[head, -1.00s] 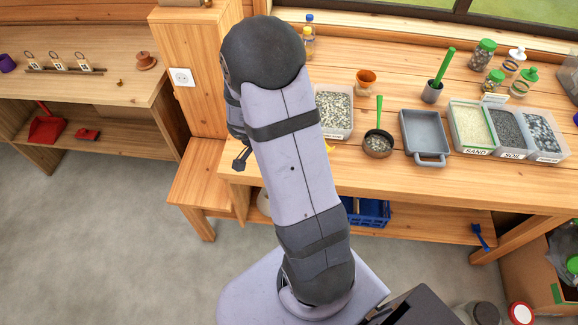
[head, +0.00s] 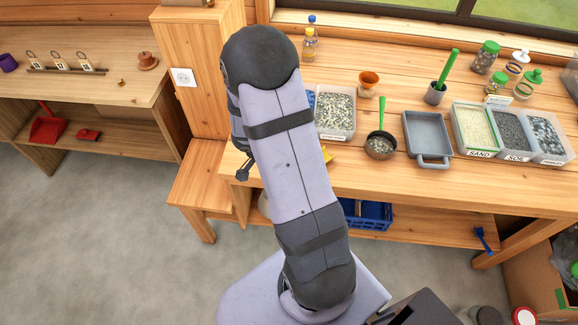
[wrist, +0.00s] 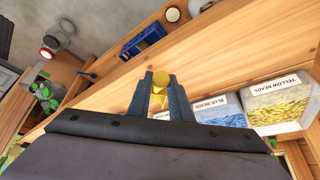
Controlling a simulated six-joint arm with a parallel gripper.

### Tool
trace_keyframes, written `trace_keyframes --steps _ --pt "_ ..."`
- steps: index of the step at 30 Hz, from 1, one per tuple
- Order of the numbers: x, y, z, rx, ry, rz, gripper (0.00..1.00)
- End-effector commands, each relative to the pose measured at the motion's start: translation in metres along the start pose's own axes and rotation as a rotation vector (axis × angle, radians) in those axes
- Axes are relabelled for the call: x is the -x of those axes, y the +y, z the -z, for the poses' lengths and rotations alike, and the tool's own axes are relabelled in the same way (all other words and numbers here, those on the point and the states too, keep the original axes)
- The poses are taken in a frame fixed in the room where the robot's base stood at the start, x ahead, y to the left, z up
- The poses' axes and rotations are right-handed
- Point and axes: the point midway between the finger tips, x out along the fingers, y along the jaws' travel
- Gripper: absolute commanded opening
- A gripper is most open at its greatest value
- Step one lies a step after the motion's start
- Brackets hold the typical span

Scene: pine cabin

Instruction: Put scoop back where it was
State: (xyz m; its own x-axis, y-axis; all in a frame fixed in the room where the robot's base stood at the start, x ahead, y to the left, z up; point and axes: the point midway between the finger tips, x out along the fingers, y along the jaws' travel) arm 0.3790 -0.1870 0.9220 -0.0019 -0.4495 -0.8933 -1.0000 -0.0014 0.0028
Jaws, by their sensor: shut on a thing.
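My gripper (wrist: 160,88) is shut on a yellow thing, most likely the scoop (wrist: 160,77). Its rounded yellow end shows between the two fingertips in the wrist view, with a little more yellow lower down; the rest is hidden by the fingers. In the head view my arm hides the gripper, and a bit of yellow (head: 328,155) sticks out right of the arm near the table's front edge. In the wrist view a blue beads bin (wrist: 218,110) and a yellow beads bin (wrist: 282,101) stand right of the fingers.
Right of my arm on the table (head: 400,178) are a gravel bin (head: 335,111), a green-handled pan (head: 380,146), a grey tray (head: 428,137) and sand, soil and pebble bins. A blue crate (head: 367,215) is on the lower shelf.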

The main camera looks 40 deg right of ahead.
Motion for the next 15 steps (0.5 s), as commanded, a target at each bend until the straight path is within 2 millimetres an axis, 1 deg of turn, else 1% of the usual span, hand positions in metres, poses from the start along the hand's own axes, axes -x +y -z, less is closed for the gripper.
trace_keyframes --steps 1,2,3,11,15 --pt "-0.0005 -0.0001 -0.0003 0.0 0.0 0.0 0.26" --pt "-0.0003 -0.0001 -0.0002 0.0 0.0 0.0 0.33" --pt "-0.0003 -0.0001 -0.0002 0.0 0.0 0.0 0.37" --pt "0.0 0.0 0.0 0.0 0.0 0.0 0.37" --pt "0.0043 -0.0002 0.0021 0.0 0.0 0.001 0.37"
